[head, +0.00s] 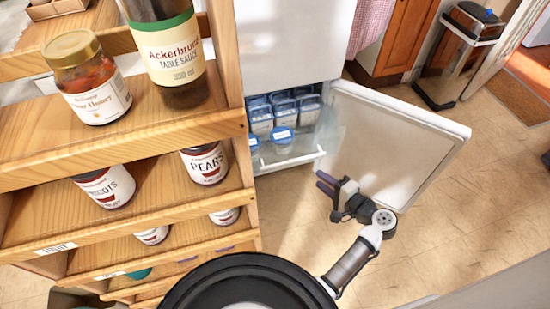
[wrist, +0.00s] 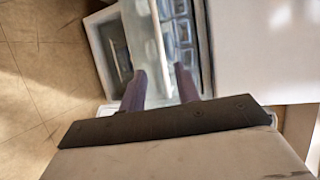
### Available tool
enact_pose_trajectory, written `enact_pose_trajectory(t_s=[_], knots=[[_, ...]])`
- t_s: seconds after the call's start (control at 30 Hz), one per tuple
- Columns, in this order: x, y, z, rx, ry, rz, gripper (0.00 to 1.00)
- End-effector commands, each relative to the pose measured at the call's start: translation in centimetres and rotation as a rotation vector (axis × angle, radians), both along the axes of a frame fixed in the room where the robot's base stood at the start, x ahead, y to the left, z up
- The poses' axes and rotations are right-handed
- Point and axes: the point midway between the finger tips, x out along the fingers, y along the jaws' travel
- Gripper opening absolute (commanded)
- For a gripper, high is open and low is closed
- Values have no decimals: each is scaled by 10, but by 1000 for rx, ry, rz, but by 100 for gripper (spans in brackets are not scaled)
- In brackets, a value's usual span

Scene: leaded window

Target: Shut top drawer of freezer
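The freezer (head: 295,40) is white, and its lower door (head: 395,140) stands wide open to the right. Its top drawer (head: 292,162), with a clear front and white edge, is pulled out and holds several blue-and-white containers (head: 261,119). My gripper (head: 323,182) is in front of the drawer, beside its right end, between drawer and open door. In the wrist view, the two purple fingers of my gripper (wrist: 160,72) are apart with nothing gripped. The drawer's pale front (wrist: 145,35) lies just beyond them; I cannot tell whether they touch it. Any lower drawers are hidden in the head view.
A wooden shelf rack (head: 120,140) with jars and a sauce bottle (head: 165,55) fills the left, close to the freezer. A bin (head: 460,50) stands at the back right. The tiled floor (head: 470,190) on the right is clear.

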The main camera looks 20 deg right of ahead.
Motion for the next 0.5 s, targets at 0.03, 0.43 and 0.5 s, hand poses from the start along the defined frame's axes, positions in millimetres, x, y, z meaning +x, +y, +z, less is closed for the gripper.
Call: enact_pose_trajectory(t_s=[0.03, 0.43, 0.5], knots=[[-6, -1, -3, 17, -5, -8, 32], [46, 24, -14, 23, -8, -5, 32], [60, 31, -17, 23, -9, -5, 32]])
